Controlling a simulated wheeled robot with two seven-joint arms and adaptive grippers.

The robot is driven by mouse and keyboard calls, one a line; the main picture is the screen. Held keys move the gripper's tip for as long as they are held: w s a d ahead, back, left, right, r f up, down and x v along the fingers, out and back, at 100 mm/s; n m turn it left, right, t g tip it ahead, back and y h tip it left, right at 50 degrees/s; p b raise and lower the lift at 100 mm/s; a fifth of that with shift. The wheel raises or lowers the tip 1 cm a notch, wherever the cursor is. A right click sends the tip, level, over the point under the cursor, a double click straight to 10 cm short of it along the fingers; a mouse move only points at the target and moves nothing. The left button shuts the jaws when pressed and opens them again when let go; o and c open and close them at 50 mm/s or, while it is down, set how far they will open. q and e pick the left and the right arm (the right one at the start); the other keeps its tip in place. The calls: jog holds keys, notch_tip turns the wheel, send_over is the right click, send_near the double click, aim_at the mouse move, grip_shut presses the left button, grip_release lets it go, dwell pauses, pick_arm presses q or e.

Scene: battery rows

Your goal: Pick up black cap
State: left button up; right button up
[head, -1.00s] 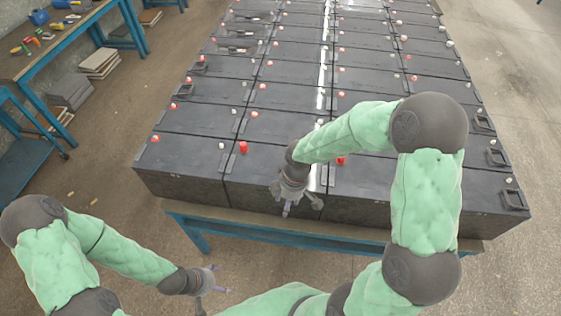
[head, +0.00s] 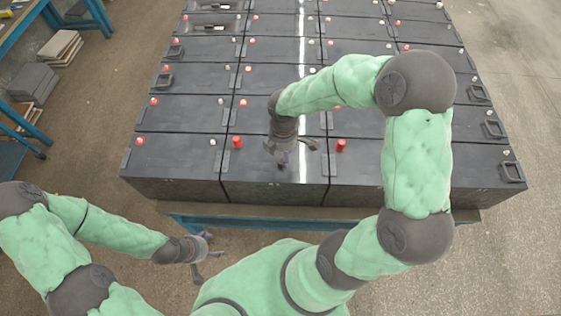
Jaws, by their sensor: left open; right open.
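I cannot make out a black cap in the head view. Rows of black battery boxes (head: 175,155) stand on a blue-framed table. They carry small red caps (head: 236,142) and pale caps (head: 213,142) on their terminals. My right gripper (head: 288,156) is open and points down over the front middle battery, between two larger red caps. It hides part of that battery's top, and I cannot tell whether it touches. My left gripper (head: 205,256) is open and empty, low in front of the table and away from the batteries.
Dark handles (head: 511,172) stick up at the right ends of the rows. A blue bench (head: 22,22) stands at the far left, with stacked boards (head: 60,47) on the floor beside it. Open floor (head: 90,130) lies left of the batteries and at the right.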

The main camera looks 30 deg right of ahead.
aim_at(281, 161)
jog(key=shift+w+f+b, duration=0.15)
jog(key=shift+w+f, duration=0.1)
jog(key=shift+f, duration=1.25)
jog(key=shift+w+f+b, duration=0.15)
jog(key=shift+w+f, duration=0.05)
jog(key=shift+f, duration=1.25)
jog(key=c, duration=0.9)
